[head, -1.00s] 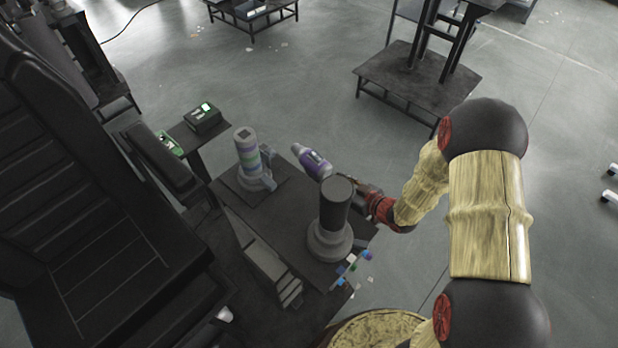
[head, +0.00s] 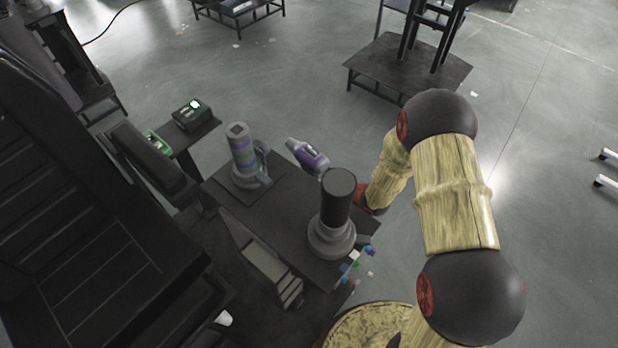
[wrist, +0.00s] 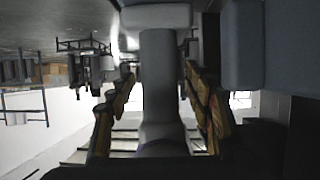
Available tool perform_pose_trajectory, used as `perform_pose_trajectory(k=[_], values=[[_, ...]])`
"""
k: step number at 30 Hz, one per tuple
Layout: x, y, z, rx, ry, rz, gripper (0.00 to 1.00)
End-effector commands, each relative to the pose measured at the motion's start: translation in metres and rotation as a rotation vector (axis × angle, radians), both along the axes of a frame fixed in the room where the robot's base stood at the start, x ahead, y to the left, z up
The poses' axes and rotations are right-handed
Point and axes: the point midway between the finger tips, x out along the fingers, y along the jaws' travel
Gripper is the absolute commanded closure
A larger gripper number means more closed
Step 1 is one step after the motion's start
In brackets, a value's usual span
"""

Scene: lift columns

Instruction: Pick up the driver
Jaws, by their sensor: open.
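The driver (head: 311,156), purple with a grey end, is in the head view just behind and left of a dark upright cylinder on a grey round base. Its near end is partly hidden by that cylinder. In the wrist view my gripper (wrist: 160,112) is open, one finger on each side of a grey shaft (wrist: 160,85) with a wider block at the top and a purplish lower end. I cannot tell for sure whether this shaft is the driver, or whether the fingers touch it.
The dark cylinder (head: 338,205) stands close beside my wrist. A black chair (head: 75,235) is at the left, with a small black box (head: 193,115) behind. Floor at the right is open.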

Motion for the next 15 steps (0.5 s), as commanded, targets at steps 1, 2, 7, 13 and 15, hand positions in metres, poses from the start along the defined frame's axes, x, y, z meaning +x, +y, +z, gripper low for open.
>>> perform_pose_trajectory(k=[1, 2, 7, 13, 15], values=[[0.0041, 0.0041, -0.003, 0.0, -0.002, 0.002, 0.48], [0.0053, 0.0052, -0.0036, -0.001, -0.001, 0.0, 0.48], [0.0066, 0.0055, -0.0027, 0.0, 0.0, -0.001, 0.48], [0.0065, 0.0055, -0.0024, 0.0, 0.0, -0.001, 0.56], [0.0065, 0.0055, -0.0025, 0.0, 0.0, -0.001, 0.6]])
